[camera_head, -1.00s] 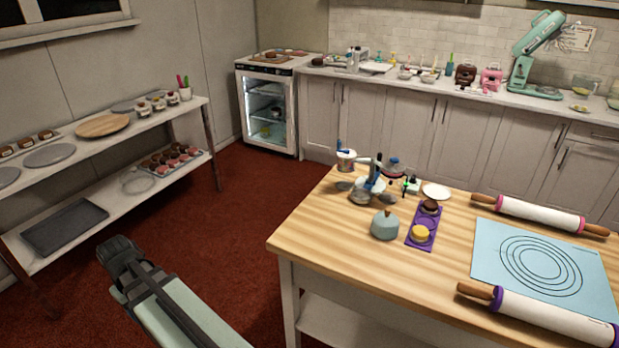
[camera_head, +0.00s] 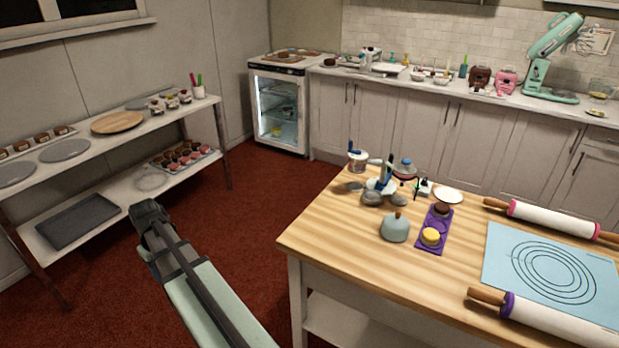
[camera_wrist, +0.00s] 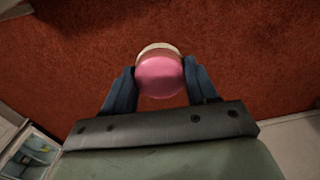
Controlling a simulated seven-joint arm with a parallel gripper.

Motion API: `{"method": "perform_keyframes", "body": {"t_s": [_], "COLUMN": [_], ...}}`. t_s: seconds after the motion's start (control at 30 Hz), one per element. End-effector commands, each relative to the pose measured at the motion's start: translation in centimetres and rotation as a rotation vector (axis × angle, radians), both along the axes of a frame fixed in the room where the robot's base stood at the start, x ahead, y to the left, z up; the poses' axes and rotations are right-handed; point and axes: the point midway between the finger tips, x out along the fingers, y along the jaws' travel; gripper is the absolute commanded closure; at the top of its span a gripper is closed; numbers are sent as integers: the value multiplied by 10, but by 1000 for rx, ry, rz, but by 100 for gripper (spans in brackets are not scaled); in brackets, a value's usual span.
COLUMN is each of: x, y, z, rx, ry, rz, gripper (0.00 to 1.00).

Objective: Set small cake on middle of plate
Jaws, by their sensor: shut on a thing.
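My gripper (camera_wrist: 159,84) is shut on a small round cake (camera_wrist: 160,76) with a pink face and a cream-coloured rim, held between the two dark blue fingers. In the head view my arm reaches in from the bottom, over the floor between shelf and table; the held cake cannot be seen there. A white plate (camera_head: 448,195) lies on the wooden table, behind a purple tray (camera_head: 432,244) carrying a brown cake and a yellow cake. On the left shelf are grey round plates (camera_head: 64,150) and a round wooden board (camera_head: 117,122).
The wooden table (camera_head: 340,230) has clear space at its front left. The left shelf (camera_head: 100,212) also holds a dark tray and a tray of small cakes.

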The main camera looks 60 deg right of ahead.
Motion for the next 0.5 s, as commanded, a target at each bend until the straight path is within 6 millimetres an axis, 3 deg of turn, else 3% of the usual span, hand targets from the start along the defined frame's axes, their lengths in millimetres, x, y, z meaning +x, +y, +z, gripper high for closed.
{"method": "perform_keyframes", "body": {"t_s": [0.03,0.2,0.5], "x": [9,20,24], "y": [-22,-81,-192], "z": [3,12,31], "rx": [0,0,0], "ry": [0,0,0], "rz": [-19,-65,-148], "gripper": [75,75,75]}}
